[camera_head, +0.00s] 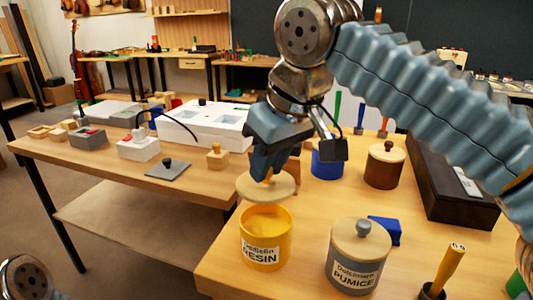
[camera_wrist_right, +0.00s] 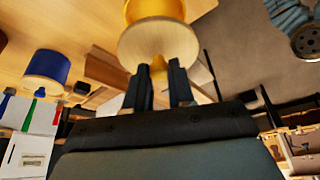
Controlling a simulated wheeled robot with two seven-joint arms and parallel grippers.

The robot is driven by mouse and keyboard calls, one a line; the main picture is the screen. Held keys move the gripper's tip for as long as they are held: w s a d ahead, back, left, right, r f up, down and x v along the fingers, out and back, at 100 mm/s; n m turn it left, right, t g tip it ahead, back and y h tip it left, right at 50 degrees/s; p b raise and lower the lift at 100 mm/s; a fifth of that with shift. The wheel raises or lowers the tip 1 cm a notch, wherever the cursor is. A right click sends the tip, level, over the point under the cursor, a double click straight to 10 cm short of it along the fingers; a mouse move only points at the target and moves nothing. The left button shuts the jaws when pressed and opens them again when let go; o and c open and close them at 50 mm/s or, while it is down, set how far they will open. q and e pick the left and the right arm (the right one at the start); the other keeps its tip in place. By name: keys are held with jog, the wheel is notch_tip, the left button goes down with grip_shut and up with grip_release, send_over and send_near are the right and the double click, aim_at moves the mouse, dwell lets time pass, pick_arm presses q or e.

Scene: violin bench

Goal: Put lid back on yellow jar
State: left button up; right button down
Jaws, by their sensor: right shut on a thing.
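The yellow jar (camera_head: 265,245), labelled RESIN, stands upright and open on the near bench, its yellow contents showing. Its round pale wooden lid (camera_head: 266,193) has a yellow knob. My right gripper (camera_head: 268,176) points down and is shut on this knob, holding the lid roughly level above the jar, apart from its rim. In the right wrist view, the lid (camera_wrist_right: 158,44) hangs off the fingertips (camera_wrist_right: 161,72), with part of the yellow jar (camera_wrist_right: 155,9) behind it. My left gripper is not in view.
A grey PUMICE jar (camera_head: 357,268) with its lid on stands right of the yellow jar, beside a blue block (camera_head: 385,231). A blue jar (camera_head: 327,162) and a brown lidded jar (camera_head: 385,168) stand behind. A dark case (camera_head: 450,190) lies at the right.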

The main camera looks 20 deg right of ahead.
aim_at(270, 184)
jog(key=shift+f+b, duration=2.1)
jog(key=shift+f, duration=0.2)
jog(key=shift+f+b, duration=0.6)
jog(key=shift+f, duration=0.3)
jog(key=shift+r+p, duration=0.1)
jog(key=shift+p, duration=0.25)
jog(key=shift+f, duration=0.2)
jog(key=shift+c, duration=2)
grip_release()
